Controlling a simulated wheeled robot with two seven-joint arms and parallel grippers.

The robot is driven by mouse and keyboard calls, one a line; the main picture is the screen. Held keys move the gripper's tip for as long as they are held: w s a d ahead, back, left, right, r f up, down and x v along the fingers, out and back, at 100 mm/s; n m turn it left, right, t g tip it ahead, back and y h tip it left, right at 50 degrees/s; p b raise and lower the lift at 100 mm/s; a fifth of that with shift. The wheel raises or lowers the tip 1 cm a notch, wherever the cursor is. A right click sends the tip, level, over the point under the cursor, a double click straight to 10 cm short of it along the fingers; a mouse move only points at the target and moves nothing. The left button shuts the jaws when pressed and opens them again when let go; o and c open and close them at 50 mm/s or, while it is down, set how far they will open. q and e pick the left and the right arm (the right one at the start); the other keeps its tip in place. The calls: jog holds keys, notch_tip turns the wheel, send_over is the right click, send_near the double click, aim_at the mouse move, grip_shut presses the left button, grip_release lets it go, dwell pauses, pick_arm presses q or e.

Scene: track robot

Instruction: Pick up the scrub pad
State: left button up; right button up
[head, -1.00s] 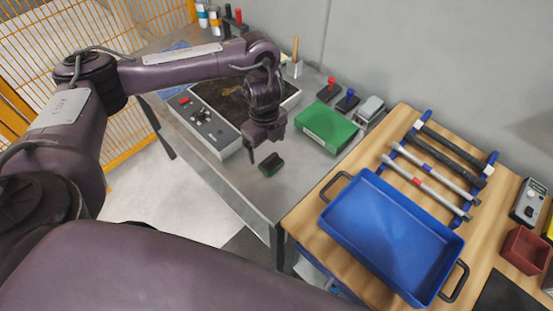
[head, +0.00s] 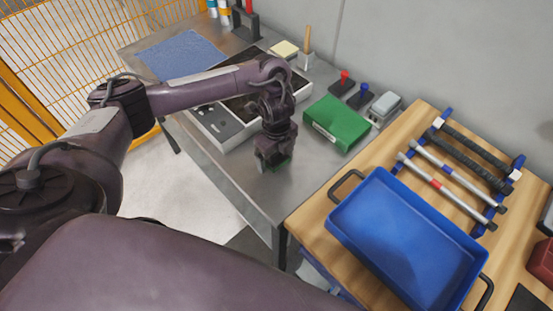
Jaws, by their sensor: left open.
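The scrub pad (head: 278,164), small and green with a dark top, lies on the steel bench (head: 233,176) near its front edge. My left gripper (head: 270,163) is right over it, pointing down, with its fingers around the pad's place. The gripper hides most of the pad, and only a bit of green shows beside the fingers. The jaws are open. I cannot tell whether the fingers touch the pad. My right gripper is not in view.
A green box (head: 336,123) lies right of the gripper, with red and blue handled stamps behind it. A grey-framed dark plate unit (head: 217,129) stands to the left. A blue tray (head: 400,240) and a rack of bars (head: 455,165) occupy the wooden table. Bare steel surrounds the gripper in front.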

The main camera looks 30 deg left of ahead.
pick_arm(q)
jog(key=shift+r, duration=0.1)
jog(key=c, duration=1.1)
jog(key=shift+r, duration=0.1)
jog(key=shift+r+p, duration=3.65)
jog(key=shift+r, duration=6.25)
